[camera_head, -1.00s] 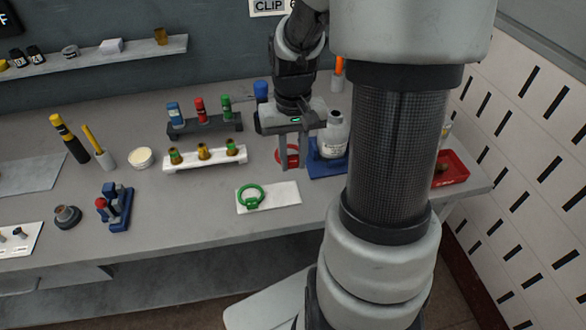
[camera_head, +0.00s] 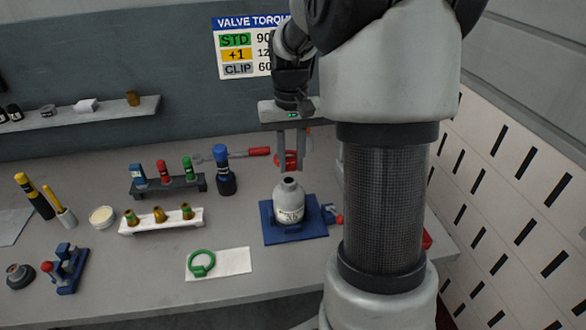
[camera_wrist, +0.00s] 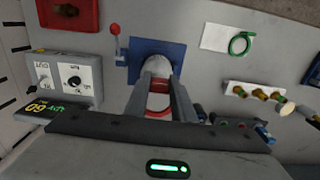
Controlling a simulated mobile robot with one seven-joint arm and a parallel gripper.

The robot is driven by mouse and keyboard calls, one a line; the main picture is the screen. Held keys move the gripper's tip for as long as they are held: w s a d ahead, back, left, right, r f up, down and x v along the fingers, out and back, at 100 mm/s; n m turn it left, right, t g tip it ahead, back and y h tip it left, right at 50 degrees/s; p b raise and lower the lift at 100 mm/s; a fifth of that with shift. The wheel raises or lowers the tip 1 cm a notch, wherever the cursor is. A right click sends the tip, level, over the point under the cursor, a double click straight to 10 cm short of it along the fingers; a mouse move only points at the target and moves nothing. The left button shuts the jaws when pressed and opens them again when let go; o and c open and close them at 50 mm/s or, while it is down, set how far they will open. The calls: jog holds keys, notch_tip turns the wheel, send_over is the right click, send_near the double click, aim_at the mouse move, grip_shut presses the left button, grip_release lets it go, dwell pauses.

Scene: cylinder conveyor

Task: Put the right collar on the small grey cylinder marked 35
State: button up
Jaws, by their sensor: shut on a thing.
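The small grey cylinder (camera_head: 289,203) stands upright in a blue cradle (camera_head: 318,228), with a dark opening at its top; the lettering on it is too small to read surely. My gripper (camera_head: 292,160) is shut on a red collar (camera_head: 287,160) and holds it above the cylinder's neck, apart from it. In the wrist view the red collar (camera_wrist: 158,105) shows between my fingers, with the cylinder (camera_wrist: 165,60) beyond, partly hidden by them. A green collar (camera_head: 202,263) lies on a white pad (camera_head: 234,262) at the front left.
A wall sign (camera_head: 236,50) lists STD, +1 and CLIP. A dark rack (camera_head: 168,187) and a white rack (camera_head: 163,222) stand left. A blue-capped tool (camera_head: 225,175) stands behind left.

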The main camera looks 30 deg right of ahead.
aim_at(292, 169)
jog(key=shift+w+d, duration=0.1)
jog(key=shift+d, duration=0.05)
notch_tip(292, 169, down, 6)
jog(key=b, duration=0.4)
jog(key=shift+b, duration=0.4)
jog(key=shift+f+b, duration=0.95)
jog(key=shift+f, duration=0.6)
jog(key=o, duration=1.1)
jog(key=shift+r+p, duration=2.45)
jog(key=shift+r, duration=0.55)
